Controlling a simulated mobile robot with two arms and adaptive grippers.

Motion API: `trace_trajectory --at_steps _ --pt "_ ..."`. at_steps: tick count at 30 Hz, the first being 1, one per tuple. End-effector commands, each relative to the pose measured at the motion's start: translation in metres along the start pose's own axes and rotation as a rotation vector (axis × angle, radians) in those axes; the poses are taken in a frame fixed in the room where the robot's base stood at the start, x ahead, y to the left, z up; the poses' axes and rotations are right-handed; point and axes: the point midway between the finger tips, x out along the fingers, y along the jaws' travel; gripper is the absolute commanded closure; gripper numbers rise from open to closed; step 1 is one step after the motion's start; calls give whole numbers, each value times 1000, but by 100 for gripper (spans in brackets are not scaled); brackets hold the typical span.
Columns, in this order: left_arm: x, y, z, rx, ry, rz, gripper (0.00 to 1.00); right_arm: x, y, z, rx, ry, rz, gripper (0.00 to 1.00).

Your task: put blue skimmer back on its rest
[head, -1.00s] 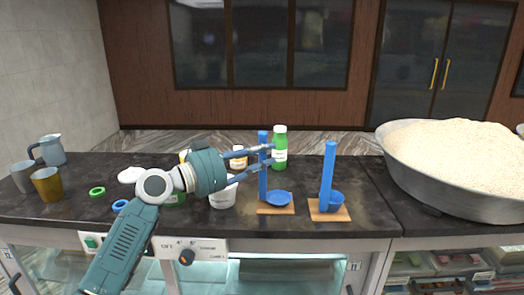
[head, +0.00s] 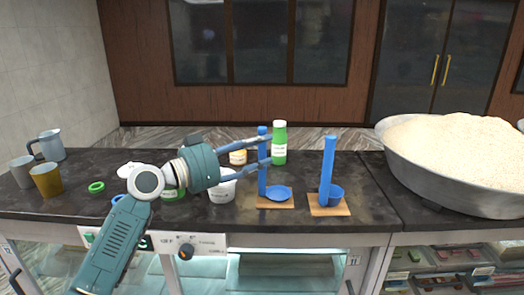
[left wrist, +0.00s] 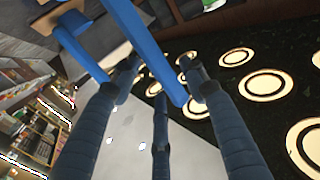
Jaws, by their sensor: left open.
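The blue skimmer (head: 263,178) stands upright, its flat round disc (head: 278,193) low over a wooden rest (head: 270,204). I cannot tell whether the disc touches the wood. My left gripper (head: 270,151) is open, its fingers spread on either side of the upper handle. In the left wrist view, a blue handle (left wrist: 150,52) runs between the spread fingers of the left gripper (left wrist: 160,82). A second blue utensil with a cup-shaped end (head: 328,170) stands upright on its own wooden base (head: 328,211), right of the skimmer. My right gripper is out of view.
A green bottle (head: 279,143) stands just behind the skimmer. A white tub (head: 221,188) and small jar (head: 238,157) are left of it. A wide metal pan (head: 440,199) heaped with pale grains fills the right. Cups and a jug (head: 50,147) stand far left.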

Motion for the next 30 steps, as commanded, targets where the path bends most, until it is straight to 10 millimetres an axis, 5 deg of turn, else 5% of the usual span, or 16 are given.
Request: trace_trajectory --at_steps 13,30 --pt "-91 -1 6 2 -2 -3 56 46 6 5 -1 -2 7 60" --pt "-105 0 2 0 -2 0 56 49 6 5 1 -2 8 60"
